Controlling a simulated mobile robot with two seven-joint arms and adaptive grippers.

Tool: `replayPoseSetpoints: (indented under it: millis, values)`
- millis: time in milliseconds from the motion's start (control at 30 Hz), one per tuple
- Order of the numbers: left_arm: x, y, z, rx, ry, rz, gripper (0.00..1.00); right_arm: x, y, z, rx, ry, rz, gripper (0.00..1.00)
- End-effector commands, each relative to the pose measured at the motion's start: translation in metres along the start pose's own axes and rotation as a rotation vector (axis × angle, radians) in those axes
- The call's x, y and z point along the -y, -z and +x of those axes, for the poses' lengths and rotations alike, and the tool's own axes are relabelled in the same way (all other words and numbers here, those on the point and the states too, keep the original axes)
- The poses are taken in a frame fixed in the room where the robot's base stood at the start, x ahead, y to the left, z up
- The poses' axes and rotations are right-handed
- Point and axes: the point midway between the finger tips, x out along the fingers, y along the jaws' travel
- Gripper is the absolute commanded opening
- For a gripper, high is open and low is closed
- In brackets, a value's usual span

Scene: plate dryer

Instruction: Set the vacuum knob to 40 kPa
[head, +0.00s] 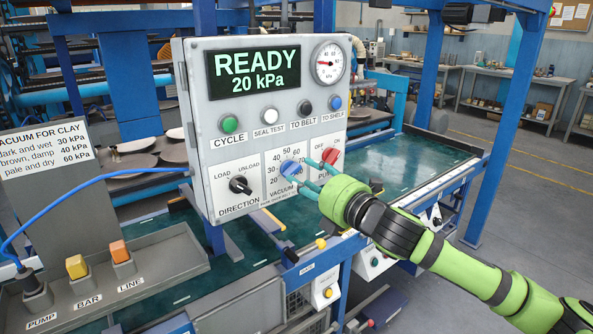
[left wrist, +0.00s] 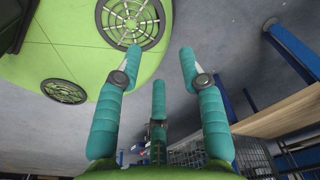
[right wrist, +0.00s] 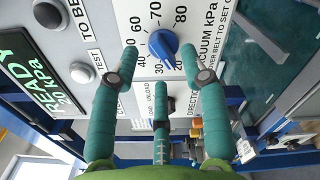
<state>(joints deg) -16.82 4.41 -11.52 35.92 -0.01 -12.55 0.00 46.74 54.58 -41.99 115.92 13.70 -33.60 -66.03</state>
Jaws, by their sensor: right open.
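The blue vacuum knob (head: 290,168) sits on the grey control panel (head: 222,166), with a scale printed around it. The display (head: 255,74) reads READY 20 kPa. My right gripper (head: 310,176) is open in front of the knob, its teal fingers pointing at it. In the right wrist view the knob (right wrist: 163,44) lies between and just beyond the open fingertips (right wrist: 160,60); I cannot tell whether they touch it. I cannot make out the knob's mark clearly. My left gripper (left wrist: 160,55) is open and empty in the left wrist view, outside the head view.
A red knob (head: 330,156) is close to the right fingers. The direction knob (head: 240,184) is left of the vacuum knob. A gauge (head: 329,63) and several buttons sit above. A sign (head: 50,147) lists brown, damp 40 kPa. A blue hose (head: 90,183) runs at left.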

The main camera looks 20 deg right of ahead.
Motion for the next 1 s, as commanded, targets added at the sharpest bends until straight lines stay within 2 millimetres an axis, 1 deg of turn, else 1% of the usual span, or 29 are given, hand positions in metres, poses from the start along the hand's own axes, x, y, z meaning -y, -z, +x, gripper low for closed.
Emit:
replayPoseSetpoints:
  millis: [33,67,200,333,433,567,600,667,700,1000]
  values:
    - [0.001,0.005,-0.006,-0.007,0.001,0.0,0.4,-0.004,-0.001,0.009,-0.001,-0.002,0.003,0.45]
    - [0.001,0.006,-0.007,-0.009,0.001,0.0,0.4,-0.003,0.0,0.013,-0.001,-0.001,0.002,0.45]
    - [0.002,0.004,-0.01,-0.005,0.002,0.0,0.4,-0.002,-0.001,0.027,0.001,-0.001,0.002,0.45]
    - [0.001,-0.004,-0.011,0.007,0.001,0.0,0.4,-0.001,0.0,0.033,0.0,0.0,0.0,0.45]
    - [0.001,-0.009,-0.011,0.017,0.0,0.0,0.4,0.0,0.0,0.033,0.0,0.0,-0.001,0.45]
    - [0.001,-0.012,-0.011,0.022,0.001,0.0,0.4,0.0,0.0,0.033,0.0,0.0,0.0,0.45]
    - [0.001,-0.012,-0.011,0.022,0.001,0.0,0.4,0.0,0.0,0.033,0.0,0.0,0.0,0.29]
    - [0.001,-0.012,-0.011,0.022,0.001,0.0,0.4,0.0,0.0,0.033,0.0,0.0,0.0,0.05]
    - [0.001,-0.012,-0.011,0.021,0.001,0.0,0.4,0.0,0.0,0.033,0.0,0.0,0.0,0.0]
    - [0.001,-0.011,-0.012,0.02,0.002,0.0,0.4,0.0,0.0,0.033,0.0,0.0,0.013,0.0]
